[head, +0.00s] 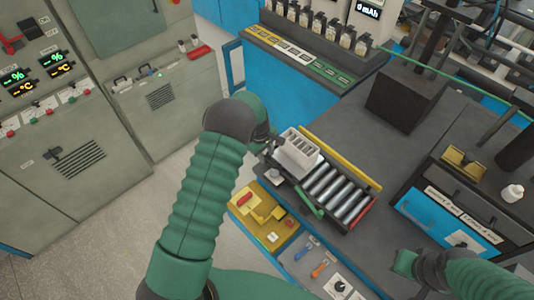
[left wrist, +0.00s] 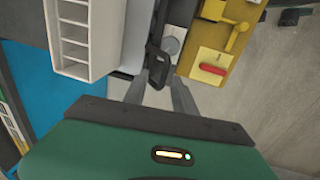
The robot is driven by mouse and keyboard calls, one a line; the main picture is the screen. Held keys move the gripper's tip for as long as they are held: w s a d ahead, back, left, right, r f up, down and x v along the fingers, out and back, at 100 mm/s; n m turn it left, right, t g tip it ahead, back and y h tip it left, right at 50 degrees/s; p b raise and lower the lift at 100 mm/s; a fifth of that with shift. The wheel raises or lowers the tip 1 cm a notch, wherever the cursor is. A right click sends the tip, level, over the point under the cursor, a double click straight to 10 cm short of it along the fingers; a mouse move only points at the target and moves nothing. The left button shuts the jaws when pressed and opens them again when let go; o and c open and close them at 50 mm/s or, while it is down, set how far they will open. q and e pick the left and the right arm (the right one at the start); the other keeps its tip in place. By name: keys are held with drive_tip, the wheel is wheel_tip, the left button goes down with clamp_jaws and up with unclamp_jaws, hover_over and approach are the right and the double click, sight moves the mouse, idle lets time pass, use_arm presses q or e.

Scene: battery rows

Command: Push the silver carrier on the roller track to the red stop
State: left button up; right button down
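The silver carrier (head: 298,152), a pale box with slots, sits at the upper-left end of the roller track (head: 341,191). Bare rollers lie between it and the red stop (head: 362,217) at the lower-right end. In the left wrist view the carrier (left wrist: 85,38) is at upper left. My left gripper (left wrist: 161,82) has its two fingers apart, with a black loop handle (left wrist: 156,62) at the fingertips; I cannot tell if they touch. In the head view its fingers are hidden by my arm. My right gripper (head: 404,262) is at lower right, its fingers unclear.
A yellow rail (head: 342,157) runs along the track's far side. A green lever (head: 308,203) sits on its near side. A yellow panel (head: 262,216) with a red handle is close by. A blue drawer unit (head: 437,217) stands to the right.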

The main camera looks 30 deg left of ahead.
use_arm(q)
drive_tip(key=shift+a+f, duration=0.1)
drive_tip(key=shift+f, duration=0.45)
drive_tip(key=shift+s+f, duration=0.1)
drive_tip(key=shift+f, duration=0.15)
drive_tip(key=shift+s+a, duration=0.1)
drive_tip(key=shift+s, duration=0.1)
drive_tip(key=shift+w+d+f, duration=0.1)
drive_tip(key=shift+w+d, duration=0.1)
drive_tip(key=shift+d, duration=0.05)
drive_tip(key=c, duration=0.7)
clamp_jaws()
